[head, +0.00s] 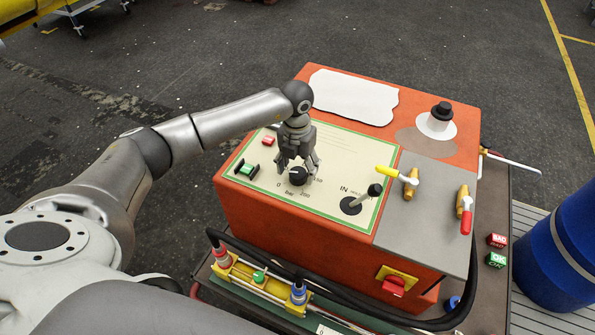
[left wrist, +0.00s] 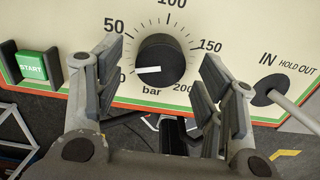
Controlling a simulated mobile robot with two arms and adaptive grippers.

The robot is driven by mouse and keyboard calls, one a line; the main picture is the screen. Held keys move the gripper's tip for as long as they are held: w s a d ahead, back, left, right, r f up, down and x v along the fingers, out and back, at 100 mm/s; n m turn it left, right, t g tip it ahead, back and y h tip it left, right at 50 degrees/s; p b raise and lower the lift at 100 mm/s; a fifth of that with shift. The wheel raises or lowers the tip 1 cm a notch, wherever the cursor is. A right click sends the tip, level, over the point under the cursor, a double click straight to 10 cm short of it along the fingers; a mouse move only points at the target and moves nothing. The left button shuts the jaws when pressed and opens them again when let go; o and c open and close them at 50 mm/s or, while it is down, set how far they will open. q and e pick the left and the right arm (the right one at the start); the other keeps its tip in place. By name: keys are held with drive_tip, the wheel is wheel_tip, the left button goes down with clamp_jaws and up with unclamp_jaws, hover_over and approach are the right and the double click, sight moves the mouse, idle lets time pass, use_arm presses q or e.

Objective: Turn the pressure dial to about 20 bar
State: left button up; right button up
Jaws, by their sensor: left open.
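The pressure dial (head: 298,177) is a black round knob on the cream panel (head: 335,150) of the orange machine. In the left wrist view the dial (left wrist: 158,55) has a white pointer mark pointing left and slightly down, close to the 0 end of the printed bar scale, which runs up to 200. My left gripper (head: 297,168) is open, with its fingers on either side of the dial; in the left wrist view the fingers (left wrist: 162,70) show gaps to the knob. The right gripper is not in view.
A green START button (left wrist: 32,66) is left of the dial, and a lever (head: 365,197) stands to its right. Yellow and red valve handles (head: 411,182) (head: 465,212) stand on the grey plate. A black hose (head: 330,292) runs along the front. A blue barrel (head: 560,255) stands at right.

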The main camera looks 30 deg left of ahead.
sight(297, 172)
use_arm(q)
wheel_tip(297, 172, up, 10)
idle(0.3)
drive_tip(key=shift+a+f, duration=0.1)
idle(0.3)
